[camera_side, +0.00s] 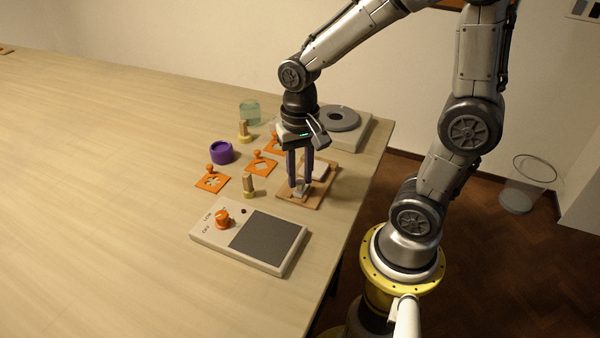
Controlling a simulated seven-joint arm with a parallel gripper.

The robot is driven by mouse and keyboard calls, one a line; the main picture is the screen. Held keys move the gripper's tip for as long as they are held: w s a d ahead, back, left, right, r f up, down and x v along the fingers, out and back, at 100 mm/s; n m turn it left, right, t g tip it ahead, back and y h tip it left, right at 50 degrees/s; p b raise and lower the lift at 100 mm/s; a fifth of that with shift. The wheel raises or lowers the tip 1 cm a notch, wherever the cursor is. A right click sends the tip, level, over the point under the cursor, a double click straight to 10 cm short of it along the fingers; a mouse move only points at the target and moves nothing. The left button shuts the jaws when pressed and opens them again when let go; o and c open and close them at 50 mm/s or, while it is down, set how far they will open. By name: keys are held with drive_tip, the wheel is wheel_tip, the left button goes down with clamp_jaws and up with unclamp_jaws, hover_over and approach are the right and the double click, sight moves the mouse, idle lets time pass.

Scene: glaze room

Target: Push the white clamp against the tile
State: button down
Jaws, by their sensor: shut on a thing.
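A wooden board (316,194) with raised edges lies near the right edge of the table. A pale tile (320,171) sits on it, partly hidden behind my gripper. My gripper (299,184) points straight down over the near left part of the board. Its dark fingers are shut on the small white clamp (300,190), low at the board. The fingers cover part of the clamp. I cannot tell whether the clamp touches the tile.
Orange stencils (212,180), a purple ring (221,152), wooden-handled tools (249,187) and a greenish glass jar (250,112) stand left of the board. A hotplate-like device (270,238) is in front; a grey wheel (338,119) stands behind.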

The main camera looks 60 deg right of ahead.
drive_tip(key=shift+d, duration=1.05)
drive_tip(key=c, duration=0.7)
unclamp_jaws()
drive_tip(key=shift+o, duration=0.2)
wheel_tip(320, 180, up, 14)
